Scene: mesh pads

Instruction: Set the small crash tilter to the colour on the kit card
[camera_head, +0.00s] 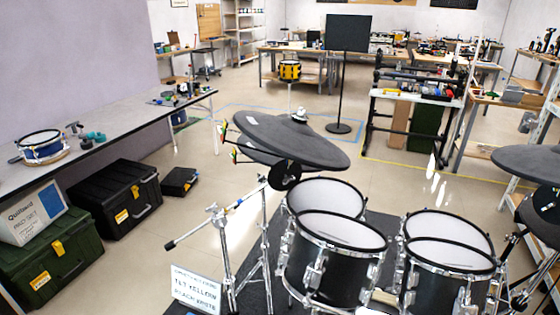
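The kit card (195,290) is a white sign at the bottom left, by the drum hardware. Its lettering is small; the middle line appears to read "SET YELLOW". Dark grey crash cymbals (315,152) overlap above the drums, with a silver fitting (299,116) on top. Small red, yellow and green marks (234,154) show at their left edge; I cannot tell which colour is set. A black round part (284,176) sits beneath the cymbals, and much of the tilter area is hidden by them. Neither of my grippers shows in this view.
Black drums with white heads (326,227) stand on a dark mat at front centre. Chrome stand legs (225,250) spread to their left. Another cymbal (525,162) is at right. A long bench (110,130) and cases (115,192) line the left. Open floor lies behind the kit.

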